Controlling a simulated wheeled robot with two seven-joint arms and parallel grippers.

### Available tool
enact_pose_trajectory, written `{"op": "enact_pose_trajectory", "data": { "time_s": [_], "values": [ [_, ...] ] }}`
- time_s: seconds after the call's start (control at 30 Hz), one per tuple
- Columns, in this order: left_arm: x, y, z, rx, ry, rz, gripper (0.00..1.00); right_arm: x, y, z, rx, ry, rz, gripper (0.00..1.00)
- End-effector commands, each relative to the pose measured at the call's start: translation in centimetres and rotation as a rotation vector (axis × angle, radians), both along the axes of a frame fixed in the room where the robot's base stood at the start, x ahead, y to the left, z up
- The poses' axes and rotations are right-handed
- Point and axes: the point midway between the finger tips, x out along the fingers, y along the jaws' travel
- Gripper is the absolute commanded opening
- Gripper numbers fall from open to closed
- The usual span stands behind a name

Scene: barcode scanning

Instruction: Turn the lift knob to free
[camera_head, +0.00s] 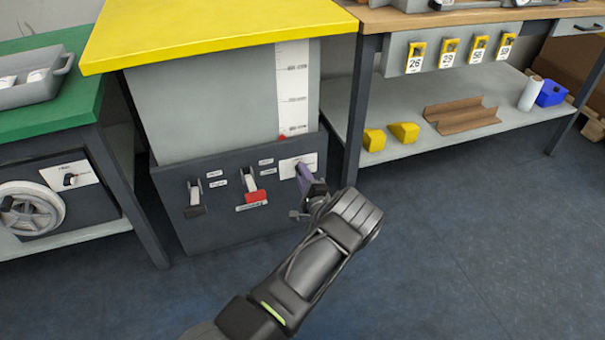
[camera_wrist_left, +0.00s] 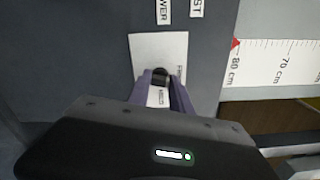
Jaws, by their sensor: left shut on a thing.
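The lift knob (camera_wrist_left: 161,76) is a small black knob on a white label plate (camera_wrist_left: 172,45), which also shows in the head view (camera_head: 288,168) on the dark front of the lift table. My left gripper (camera_wrist_left: 160,84) is shut on the knob, with its purple fingers on both sides of it. In the head view the left gripper (camera_head: 304,174) reaches the right end of the panel and hides the knob. The words on the plate are partly covered, so the knob's setting cannot be read. My right gripper is not in view.
Two levers, one with a dark handle (camera_head: 195,211) and one with a red handle (camera_head: 256,196), sit left of the plate. A height scale (camera_head: 293,90) runs above it. A workbench leg (camera_head: 357,110) stands close on the right. The floor (camera_head: 450,240) at right is clear.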

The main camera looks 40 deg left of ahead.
Motion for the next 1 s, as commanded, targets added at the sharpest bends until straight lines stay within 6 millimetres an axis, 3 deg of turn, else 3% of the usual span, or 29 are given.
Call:
{"op": "enact_pose_trajectory", "data": {
  "time_s": [0.4, 0.97, 1.0],
  "values": [
    [-0.07, 0.01, -0.11, -0.143, -0.201, 0.001, 0.0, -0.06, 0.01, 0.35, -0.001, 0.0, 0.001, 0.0],
    [-0.06, -0.01, -0.13, -0.165, -0.233, 0.002, 0.0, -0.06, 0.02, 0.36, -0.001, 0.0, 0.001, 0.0],
    [-0.06, -0.01, -0.13, -0.164, -0.232, 0.002, 0.28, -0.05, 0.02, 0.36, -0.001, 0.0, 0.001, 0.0]
  ]
}}
